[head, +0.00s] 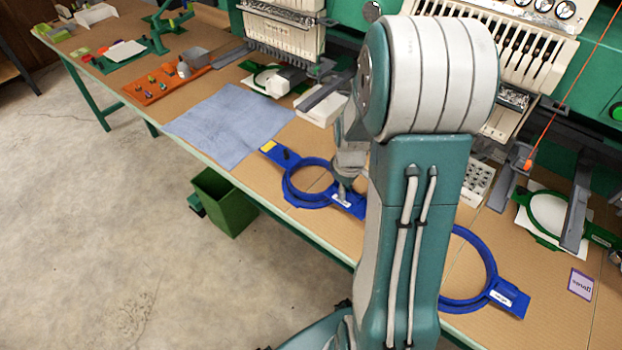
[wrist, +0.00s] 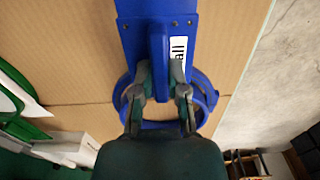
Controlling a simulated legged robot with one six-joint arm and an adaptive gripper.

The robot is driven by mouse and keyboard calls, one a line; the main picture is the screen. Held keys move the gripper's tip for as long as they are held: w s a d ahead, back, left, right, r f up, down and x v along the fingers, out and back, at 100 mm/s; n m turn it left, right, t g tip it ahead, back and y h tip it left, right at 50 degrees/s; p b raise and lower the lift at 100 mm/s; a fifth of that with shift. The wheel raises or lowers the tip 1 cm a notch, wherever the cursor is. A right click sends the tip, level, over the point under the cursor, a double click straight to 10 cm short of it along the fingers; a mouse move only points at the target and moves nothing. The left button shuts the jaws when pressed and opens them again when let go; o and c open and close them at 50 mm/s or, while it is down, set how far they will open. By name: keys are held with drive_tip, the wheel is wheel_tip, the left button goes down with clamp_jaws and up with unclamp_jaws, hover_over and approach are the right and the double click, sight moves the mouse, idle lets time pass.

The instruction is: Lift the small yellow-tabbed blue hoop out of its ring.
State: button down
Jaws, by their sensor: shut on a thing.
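The small blue hoop (head: 291,196) lies on the cardboard-brown table, with a yellow tab (head: 268,146) at its far-left end and a white label on its near-right arm. In the wrist view, the fingers of my gripper (wrist: 160,85) are closed on an upright blue rib (wrist: 159,45) of the labelled arm, beside the white label (wrist: 179,52). The round part (wrist: 206,98) shows behind the fingers. My arm hides part of the hoop in the head view. I cannot tell the inner hoop from its ring, or whether there is a gap between them.
A larger blue hoop (head: 489,262) lies to the right, partly behind my arm. A blue-grey cloth (head: 228,124) lies to the left. Embroidery machines (head: 285,30) stand along the back. A green bin (head: 225,202) is on the floor by the table's front edge.

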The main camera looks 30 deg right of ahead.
drive_tip(key=shift+r, duration=1.05)
drive_tip(key=shift+r, duration=2.9)
drive_tip(key=shift+a+f, duration=0.1)
